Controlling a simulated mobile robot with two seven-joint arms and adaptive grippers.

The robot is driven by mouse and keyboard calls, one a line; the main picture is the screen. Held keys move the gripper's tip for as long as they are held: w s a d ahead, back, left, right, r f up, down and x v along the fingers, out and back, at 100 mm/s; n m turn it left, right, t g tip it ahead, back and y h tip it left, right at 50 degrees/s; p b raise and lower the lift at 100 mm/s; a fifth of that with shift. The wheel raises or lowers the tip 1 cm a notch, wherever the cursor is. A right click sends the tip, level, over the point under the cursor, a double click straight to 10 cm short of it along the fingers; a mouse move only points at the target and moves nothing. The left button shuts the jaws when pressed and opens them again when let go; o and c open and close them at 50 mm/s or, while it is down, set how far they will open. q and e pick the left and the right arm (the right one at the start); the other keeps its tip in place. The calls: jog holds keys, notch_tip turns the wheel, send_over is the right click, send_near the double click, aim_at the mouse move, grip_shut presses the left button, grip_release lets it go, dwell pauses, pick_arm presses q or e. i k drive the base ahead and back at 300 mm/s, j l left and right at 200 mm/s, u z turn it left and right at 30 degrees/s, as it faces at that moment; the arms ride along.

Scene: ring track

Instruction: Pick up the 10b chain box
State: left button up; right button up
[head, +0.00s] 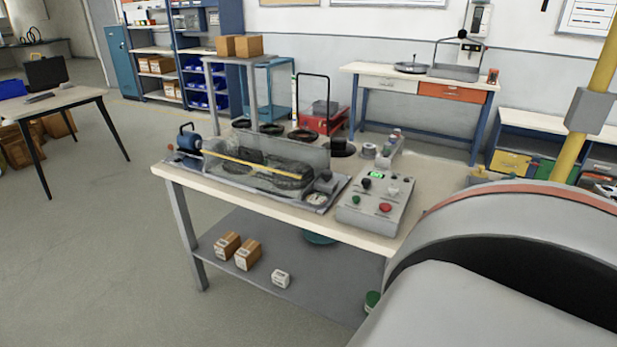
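Two small brown boxes with white labels sit side by side on the lower shelf of the workbench, a left one (227,245) and a right one (248,255). A smaller white box (281,279) sits to their right on the same shelf. The labels are too small to read, so I cannot tell which one is the 10b chain box. Neither of my grippers is in view.
The workbench (362,236) carries a chain rig under a clear cover (265,165) and a control box (376,204). Its lower shelf (240,282) is open at the front. The floor at left is clear. A dark-legged table (60,98) stands far left.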

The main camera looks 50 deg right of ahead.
aim_at(249, 253)
jog(key=z, duration=1.4)
